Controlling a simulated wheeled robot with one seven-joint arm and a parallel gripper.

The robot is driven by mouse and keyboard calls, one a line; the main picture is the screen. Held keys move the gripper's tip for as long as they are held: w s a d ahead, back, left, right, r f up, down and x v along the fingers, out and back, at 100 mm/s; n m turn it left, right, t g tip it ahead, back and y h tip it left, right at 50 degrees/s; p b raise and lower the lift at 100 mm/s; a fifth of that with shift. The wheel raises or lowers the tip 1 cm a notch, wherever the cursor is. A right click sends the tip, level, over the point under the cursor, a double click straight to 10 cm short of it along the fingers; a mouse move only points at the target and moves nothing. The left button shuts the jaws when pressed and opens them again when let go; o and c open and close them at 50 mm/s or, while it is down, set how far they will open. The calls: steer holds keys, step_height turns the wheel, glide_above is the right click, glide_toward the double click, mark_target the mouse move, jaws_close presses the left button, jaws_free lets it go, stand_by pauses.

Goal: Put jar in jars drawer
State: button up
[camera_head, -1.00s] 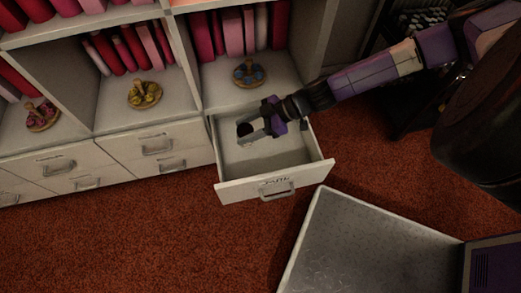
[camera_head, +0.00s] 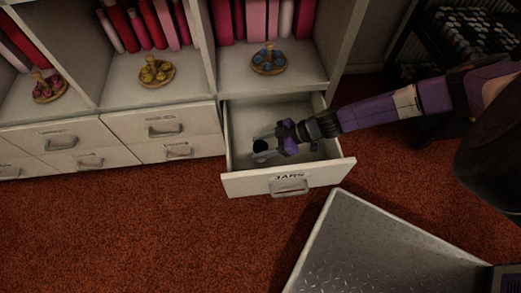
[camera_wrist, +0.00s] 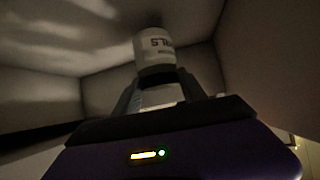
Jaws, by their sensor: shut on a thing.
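The jar (camera_wrist: 155,52) is pale with a dark printed label and shows between my gripper's fingers in the wrist view. In the head view only a small dark round part of the jar (camera_head: 260,146) shows. My gripper (camera_head: 268,145) is shut on the jar inside the open jars drawer (camera_head: 288,182), whose front carries a "JARS" label. In the wrist view the drawer walls surround the jar. I cannot tell whether the jar touches the drawer floor.
Shelves above the drawer hold red and pink books and wooden turntables, one with blue pieces (camera_head: 269,61) and one with yellow pieces (camera_head: 156,73). Closed drawers (camera_head: 163,130) are at the left. A dark rack (camera_head: 470,35) stands at the right.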

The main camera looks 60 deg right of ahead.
steer(key=shift+f, duration=0.7)
steer(key=shift+f, duration=0.1)
steer(key=o, duration=1.4)
steer(key=shift+o, duration=0.2)
steer(key=shift+s+d+r, duration=0.15)
steer(key=shift+s+r, duration=0.05)
steer(key=shift+r, duration=0.15)
steer(key=p+v, duration=0.4)
steer(key=v, duration=0.7)
steer(key=shift+s, duration=0.15)
steer(key=shift+r+p, duration=0.15)
steer(key=shift+p, duration=0.15)
